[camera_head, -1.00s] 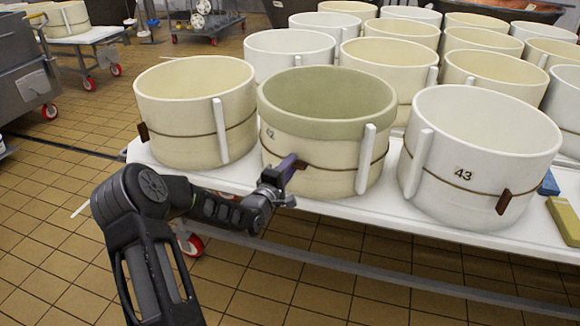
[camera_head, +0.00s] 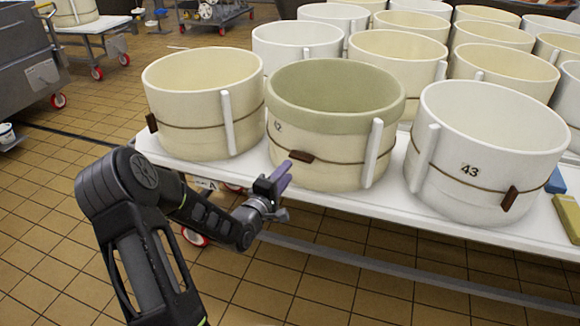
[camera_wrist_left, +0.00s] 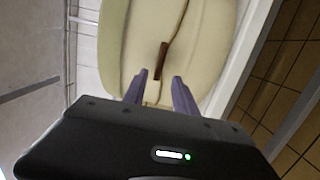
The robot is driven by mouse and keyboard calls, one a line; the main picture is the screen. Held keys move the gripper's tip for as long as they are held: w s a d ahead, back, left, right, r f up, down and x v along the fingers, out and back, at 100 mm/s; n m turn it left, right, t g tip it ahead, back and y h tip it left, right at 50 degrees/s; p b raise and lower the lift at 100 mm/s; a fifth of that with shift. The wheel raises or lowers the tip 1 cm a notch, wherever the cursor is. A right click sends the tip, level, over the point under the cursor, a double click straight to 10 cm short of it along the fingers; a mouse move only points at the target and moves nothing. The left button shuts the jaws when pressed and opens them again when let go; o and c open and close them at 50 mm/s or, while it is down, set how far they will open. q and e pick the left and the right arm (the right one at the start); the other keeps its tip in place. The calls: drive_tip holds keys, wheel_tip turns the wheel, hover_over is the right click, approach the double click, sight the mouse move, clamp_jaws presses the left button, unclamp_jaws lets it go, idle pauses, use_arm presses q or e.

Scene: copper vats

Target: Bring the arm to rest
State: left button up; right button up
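My left gripper (camera_head: 283,180) is in front of the white table's near edge, beside the cream mould (camera_head: 335,150) with the greenish upper band. Its purple fingers point up toward the mould's brown wooden toggle (camera_head: 301,156). My left arm is bent at the elbow and reaches in from the lower left. My right gripper is not in view.
The white table (camera_head: 395,207) carries several round moulds, including a white one marked 43 (camera_head: 487,150) and a cream one (camera_head: 205,100) at left. Blue and yellow blocks (camera_head: 568,215) lie at the right. Tiled floor (camera_head: 50,215) is open at left; a grey metal cart (camera_head: 30,60) stands beyond.

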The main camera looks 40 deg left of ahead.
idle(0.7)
use_arm(q)
drive_tip(key=s+d+f+m+g, duration=0.1)
drive_tip(key=s+f+m+g, duration=0.15)
drive_tip(key=f, duration=0.35)
drive_tip(key=s+d+f+m+g, duration=0.2)
drive_tip(key=f+m+g, duration=0.1)
drive_tip(key=f, duration=0.4)
drive_tip(key=s+d+f+m+g+h, duration=0.25)
drive_tip(key=s+d+f, duration=0.2)
drive_tip(key=d, duration=0.35)
drive_tip(key=s+d+f+m+g+h, duration=0.2)
drive_tip(key=s+d+f+m+g, duration=0.15)
drive_tip(key=d+f, duration=0.4)
drive_tip(key=s+d+f+m+g+h, duration=0.2)
drive_tip(key=s+d+f, duration=0.25)
drive_tip(key=d, duration=0.55)
drive_tip(key=s+d+f+m+g+h, duration=0.1)
drive_tip(key=s+d+m+g, duration=0.35)
drive_tip(key=s+d, duration=0.7)
wheel_tip(320, 180, up, 18)
drive_tip(key=d+t+p, duration=0.1)
drive_tip(key=p, duration=1.7)
drive_tip(key=shift+w+r+m, duration=0.2)
drive_tip(key=shift+m, duration=0.1)
